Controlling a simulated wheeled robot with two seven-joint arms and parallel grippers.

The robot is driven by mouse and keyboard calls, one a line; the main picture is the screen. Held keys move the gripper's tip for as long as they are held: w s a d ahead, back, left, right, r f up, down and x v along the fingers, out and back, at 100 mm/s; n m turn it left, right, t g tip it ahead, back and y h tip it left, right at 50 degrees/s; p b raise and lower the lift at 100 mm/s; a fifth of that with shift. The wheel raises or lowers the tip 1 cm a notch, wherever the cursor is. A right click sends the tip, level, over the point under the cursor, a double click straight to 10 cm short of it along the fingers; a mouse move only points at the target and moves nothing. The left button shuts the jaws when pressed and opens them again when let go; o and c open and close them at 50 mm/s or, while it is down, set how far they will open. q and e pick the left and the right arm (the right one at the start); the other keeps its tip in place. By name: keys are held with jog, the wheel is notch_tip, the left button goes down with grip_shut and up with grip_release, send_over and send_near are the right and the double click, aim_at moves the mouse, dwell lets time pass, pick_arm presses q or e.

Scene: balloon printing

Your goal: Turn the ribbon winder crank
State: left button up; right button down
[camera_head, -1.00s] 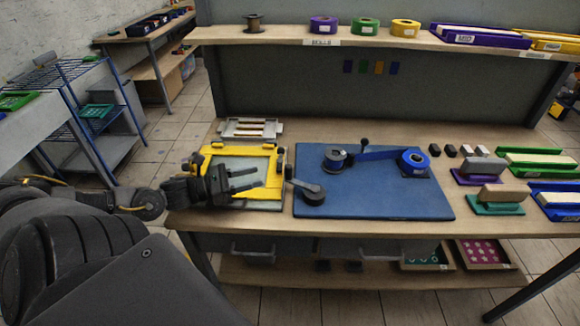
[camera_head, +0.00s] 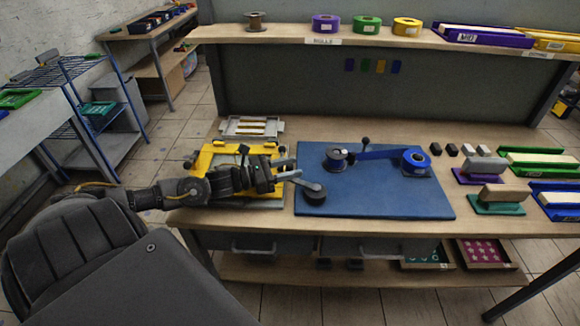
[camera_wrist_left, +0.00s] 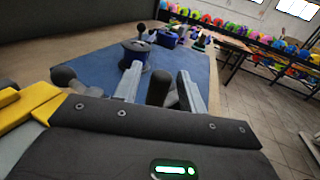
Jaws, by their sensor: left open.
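The ribbon winder stands on a blue board (camera_head: 385,205). A dark reel (camera_head: 336,160) at its left is joined by a blue ribbon (camera_head: 378,155) to a blue roll (camera_head: 414,161). A grey crank arm (camera_head: 305,184) runs from a dark round hub (camera_head: 313,194) towards my left gripper (camera_head: 287,170). The gripper is open at the board's left edge. In the left wrist view, a dark upright handle (camera_wrist_left: 160,88) appears between its two fingers (camera_wrist_left: 158,88); contact cannot be told. The reel (camera_wrist_left: 135,52) stands beyond them. My right gripper is not in view.
A yellow frame (camera_head: 206,160) lies under my left arm. A grey tray (camera_head: 252,127) sits behind it. Purple and green stamp blocks and trays (camera_head: 497,207) stand at the right. A shelf (camera_head: 290,36) with ribbon rolls runs above the back. The board's front is clear.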

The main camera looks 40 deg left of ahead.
pick_arm(q)
jog(key=shift+w, duration=0.1)
grip_shut()
jog(key=shift+f+b, duration=0.1)
jog(key=shift+b, duration=0.2)
jog(key=w+m+h+b, duration=0.1)
jog(key=b, duration=0.1)
jog(key=g+h+b, duration=0.1)
jog(key=b, duration=0.2)
jog(key=shift+w+f+m+b, duration=0.2)
jog(key=shift+w+m+b, duration=0.1)
jog(key=shift+w+m, duration=0.1)
jog(key=shift+w+r+b, duration=0.15)
jog(key=shift+r+b, duration=0.1)
jog(key=shift+b, duration=0.05)
jog(key=shift+w+r, duration=0.1)
grip_release()
